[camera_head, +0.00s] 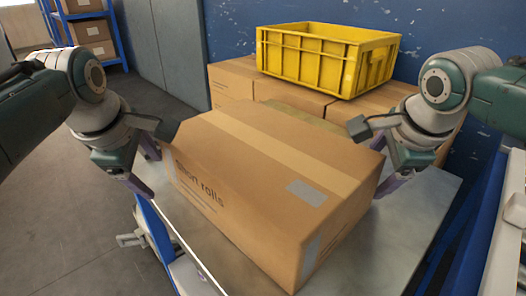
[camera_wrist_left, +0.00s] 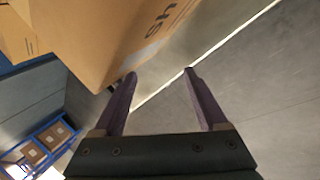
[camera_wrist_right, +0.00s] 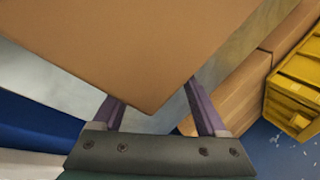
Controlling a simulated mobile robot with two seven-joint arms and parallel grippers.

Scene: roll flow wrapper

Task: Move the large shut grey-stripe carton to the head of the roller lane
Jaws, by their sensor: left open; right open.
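A large shut brown carton (camera_head: 265,175) sits on a grey metal table (camera_head: 415,225), with a lighter tape band along its top, grey patches at its near end and printing ending in "rolls" on its side. My left gripper (camera_head: 146,170) is open beside the carton's left side. In the left wrist view the carton (camera_wrist_left: 105,35) is just beyond one finger. My right gripper (camera_head: 387,165) is open at the carton's right side. In the right wrist view the carton (camera_wrist_right: 140,45) reaches down between the fingers; I cannot tell whether they touch it. The roller lane is not identifiable.
A yellow crate (camera_head: 310,60) stands on several brown cartons (camera_head: 232,80) behind the large carton, against a blue wall (camera_head: 450,30). A blue rack (camera_head: 115,30) with cartons stands at the far left. Blue-and-white framing (camera_head: 490,225) is at the right. The floor (camera_head: 60,200) at left is clear.

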